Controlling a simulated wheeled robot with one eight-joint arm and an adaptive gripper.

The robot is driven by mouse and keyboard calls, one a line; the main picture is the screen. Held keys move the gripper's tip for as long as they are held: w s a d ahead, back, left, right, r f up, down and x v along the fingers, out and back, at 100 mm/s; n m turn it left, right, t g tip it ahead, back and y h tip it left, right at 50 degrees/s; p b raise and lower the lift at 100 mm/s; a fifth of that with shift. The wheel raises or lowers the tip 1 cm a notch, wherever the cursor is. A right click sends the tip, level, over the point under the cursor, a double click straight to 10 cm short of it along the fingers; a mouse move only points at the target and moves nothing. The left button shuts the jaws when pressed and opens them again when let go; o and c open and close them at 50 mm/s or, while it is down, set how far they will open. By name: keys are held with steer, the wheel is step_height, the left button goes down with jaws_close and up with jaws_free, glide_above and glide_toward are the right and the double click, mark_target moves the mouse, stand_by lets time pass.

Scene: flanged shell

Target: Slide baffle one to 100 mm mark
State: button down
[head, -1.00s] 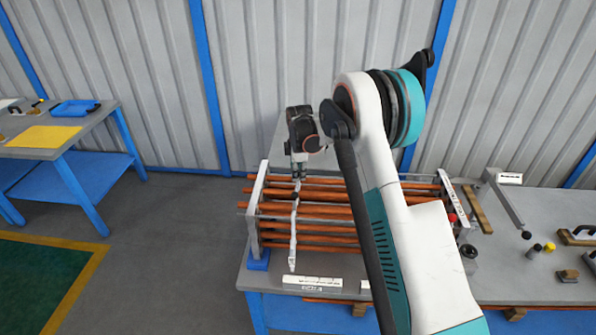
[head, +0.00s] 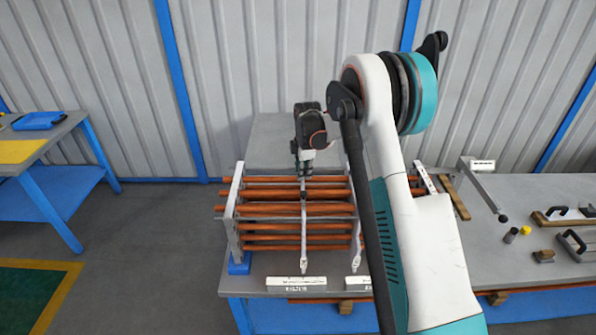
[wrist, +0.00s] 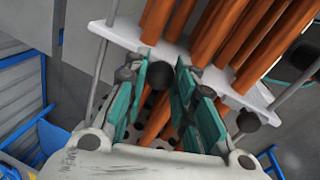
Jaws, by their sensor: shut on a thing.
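A white upright baffle (head: 303,238) stands around the copper tubes, between the left end plate (head: 235,212) and a second white plate (head: 355,225) further right. My gripper (head: 305,179) is over its top and shut on its upper part. In the wrist view my gripper's teal fingers (wrist: 169,82) point at the tubes, with a white plate (wrist: 182,52) crossing behind them.
Copper tubes (head: 270,208) run left to right through the frame. A second label plate (head: 354,284) lies near the bench front. My arm hides the tubes' right part. Clamps and small parts (head: 510,235) sit on the bench to the right.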

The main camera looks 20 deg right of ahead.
steer(key=c, duration=1.3)
jaws_free()
step_height(320, 180, up, 12)
steer(key=s, duration=0.2)
steer(key=shift+a+f, duration=0.15)
steer(key=shift+s, duration=0.2)
